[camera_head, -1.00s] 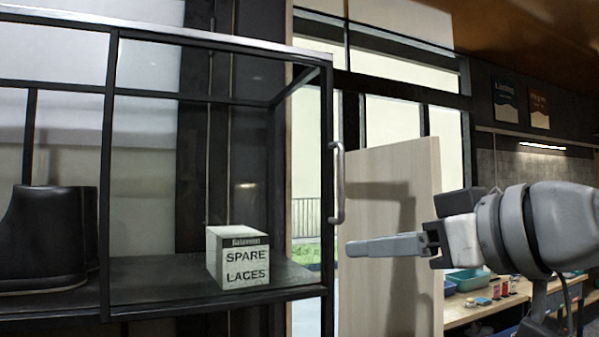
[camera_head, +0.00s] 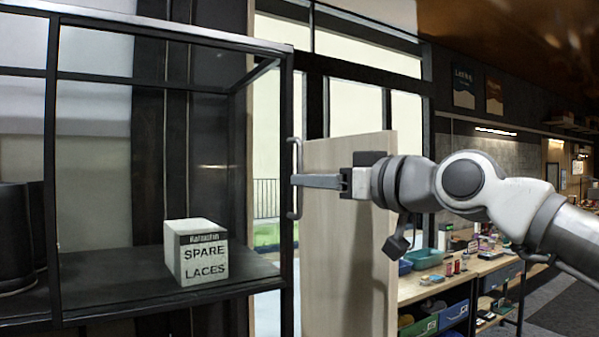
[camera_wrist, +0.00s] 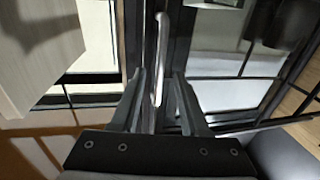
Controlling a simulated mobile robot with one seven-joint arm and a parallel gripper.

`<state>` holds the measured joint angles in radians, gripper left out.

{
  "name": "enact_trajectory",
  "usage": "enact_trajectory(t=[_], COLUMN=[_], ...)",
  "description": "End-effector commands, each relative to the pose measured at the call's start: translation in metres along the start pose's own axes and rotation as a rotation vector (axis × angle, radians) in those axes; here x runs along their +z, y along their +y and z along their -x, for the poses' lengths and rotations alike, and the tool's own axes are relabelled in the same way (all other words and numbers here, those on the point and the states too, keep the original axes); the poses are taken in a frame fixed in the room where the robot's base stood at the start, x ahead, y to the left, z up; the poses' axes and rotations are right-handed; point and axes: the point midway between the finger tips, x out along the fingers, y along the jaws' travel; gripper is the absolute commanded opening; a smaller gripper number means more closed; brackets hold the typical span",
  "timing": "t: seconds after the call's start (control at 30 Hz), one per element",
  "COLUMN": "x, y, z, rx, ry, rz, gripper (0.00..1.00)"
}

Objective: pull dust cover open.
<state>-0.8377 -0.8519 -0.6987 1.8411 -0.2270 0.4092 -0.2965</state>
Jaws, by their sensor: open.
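The dust cover (camera_head: 289,110) is a dark-framed glazed case front at the left of the head view. Its vertical silver handle (camera_head: 298,155) stands on the right edge of the frame. My gripper (camera_head: 294,181) reaches the handle from the right, with its fingertips at the handle's lower half. In the wrist view the handle (camera_wrist: 161,50) runs down between the two fingers of my gripper (camera_wrist: 158,88), which are apart on either side of it. Whether a finger touches the handle cannot be told.
Inside the case a white "SPARE LACES" box (camera_head: 203,258) and a black boot (camera_head: 18,240) stand on the shelf. A pale wooden panel (camera_head: 350,250) stands close behind my gripper. A workbench (camera_head: 440,285) with blue bins is at the right.

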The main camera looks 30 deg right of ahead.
Motion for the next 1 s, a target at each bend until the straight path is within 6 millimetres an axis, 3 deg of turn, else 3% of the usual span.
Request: enact_trajectory(t=[0.1, 0.23, 0.63, 0.87, 1.0], x=[-0.002, -0.002, 0.000, 0.000, 0.000], y=[-0.001, 0.000, 0.000, 0.000, 0.000], z=[-0.021, -0.034, -0.041, -0.041, -0.041], rx=[-0.002, 0.000, 0.001, 0.001, 0.001], ry=[-0.001, 0.001, 0.001, 0.001, 0.001], rz=[0.001, 0.000, 0.000, 0.000, 0.000], gripper=[0.45, 0.45, 0.45, 0.03, 0.00])
